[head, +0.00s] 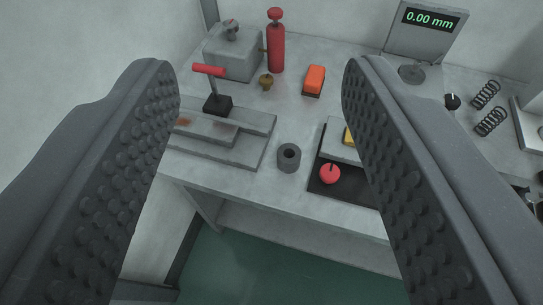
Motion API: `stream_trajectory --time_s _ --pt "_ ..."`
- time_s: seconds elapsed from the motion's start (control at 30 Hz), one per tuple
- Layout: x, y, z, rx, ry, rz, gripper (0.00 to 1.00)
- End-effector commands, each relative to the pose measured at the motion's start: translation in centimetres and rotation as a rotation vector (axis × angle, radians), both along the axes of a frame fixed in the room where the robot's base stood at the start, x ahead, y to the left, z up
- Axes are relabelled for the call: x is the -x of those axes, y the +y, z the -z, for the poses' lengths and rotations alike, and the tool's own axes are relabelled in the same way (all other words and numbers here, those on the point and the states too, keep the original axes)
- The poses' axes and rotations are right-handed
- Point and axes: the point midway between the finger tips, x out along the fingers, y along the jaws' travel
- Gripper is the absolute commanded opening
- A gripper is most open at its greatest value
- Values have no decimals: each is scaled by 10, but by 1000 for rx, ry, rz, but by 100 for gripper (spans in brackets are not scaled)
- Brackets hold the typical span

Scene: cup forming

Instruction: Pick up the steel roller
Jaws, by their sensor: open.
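A short grey cylinder with a dark hole in its top, which looks like the steel roller (288,159), stands upright near the front edge of the grey bench (251,193). Nothing touches it. My gripper (258,78) is open and empty, with its two studded fingers wide apart at the left and right of the view. The cylinder shows in the gap between the fingers, farther away than they are.
Left of the cylinder is a stepped metal block (235,143) with a red-handled lever (209,71). Right is a dark tray (323,183) with a red ball-like knob (330,174). Behind stand an orange block (314,79), a red cylinder (276,45) and a 0.00 mm gauge (428,25).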

Motion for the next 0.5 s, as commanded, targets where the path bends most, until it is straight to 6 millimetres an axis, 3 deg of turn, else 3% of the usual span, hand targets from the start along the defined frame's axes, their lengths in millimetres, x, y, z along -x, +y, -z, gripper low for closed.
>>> stream_trajectory --time_s 0.1,0.23,0.33,0.5 --pt "-49 27 45 -42 62 -7 49" --pt "-94 51 111 -94 117 14 49" --pt "-116 61 163 -120 152 52 49" --pt "-131 57 247 -121 185 147 49"
